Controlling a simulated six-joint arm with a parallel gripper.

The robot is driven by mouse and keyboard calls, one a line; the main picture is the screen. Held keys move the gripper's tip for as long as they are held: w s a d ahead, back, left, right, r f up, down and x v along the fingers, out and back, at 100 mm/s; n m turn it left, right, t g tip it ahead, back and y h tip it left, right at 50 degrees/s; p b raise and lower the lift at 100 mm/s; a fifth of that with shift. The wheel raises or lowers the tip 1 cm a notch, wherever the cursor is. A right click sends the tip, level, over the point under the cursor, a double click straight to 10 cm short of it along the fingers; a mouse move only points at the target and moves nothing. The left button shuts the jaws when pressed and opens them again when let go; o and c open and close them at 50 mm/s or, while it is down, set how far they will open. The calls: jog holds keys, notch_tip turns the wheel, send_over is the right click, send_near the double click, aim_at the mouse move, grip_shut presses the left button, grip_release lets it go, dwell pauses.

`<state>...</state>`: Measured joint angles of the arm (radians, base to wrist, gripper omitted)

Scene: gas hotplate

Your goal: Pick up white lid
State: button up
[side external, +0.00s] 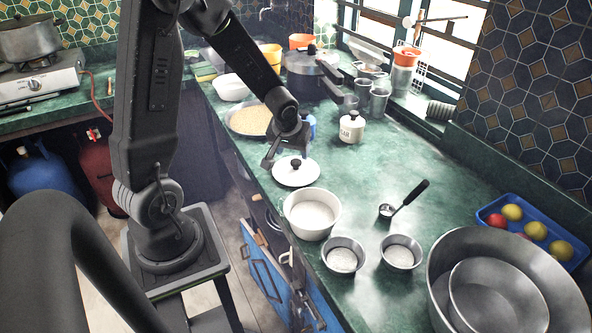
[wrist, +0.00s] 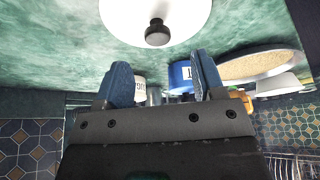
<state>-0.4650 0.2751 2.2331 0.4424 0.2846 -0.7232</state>
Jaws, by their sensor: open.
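The white lid (side external: 297,173) lies flat on the green counter near its front edge, with a dark knob (side external: 296,163) on top. In the wrist view the lid (wrist: 185,18) is at the top middle with its knob (wrist: 158,34) pointing toward my gripper. My gripper (side external: 287,158) is just above and to the left of the lid in the side view. In the wrist view its two blue-tipped fingers (wrist: 160,80) are spread apart with nothing between them. The knob is apart from the fingers.
A white pot (side external: 312,213) stands just in front of the lid. A white canister (side external: 351,127) stands behind it to the right, and a pan of grain (side external: 249,120) behind it to the left. A ladle (side external: 404,200) lies right. The counter's middle is clear.

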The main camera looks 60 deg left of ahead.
aim_at(296, 161)
jog(key=shift+x, duration=2.8)
jog(key=shift+d, duration=0.15)
jog(key=shift+c, duration=0.3)
jog(key=c, duration=1)
jog(key=shift+o, duration=0.2)
jog(key=shift+r, duration=0.1)
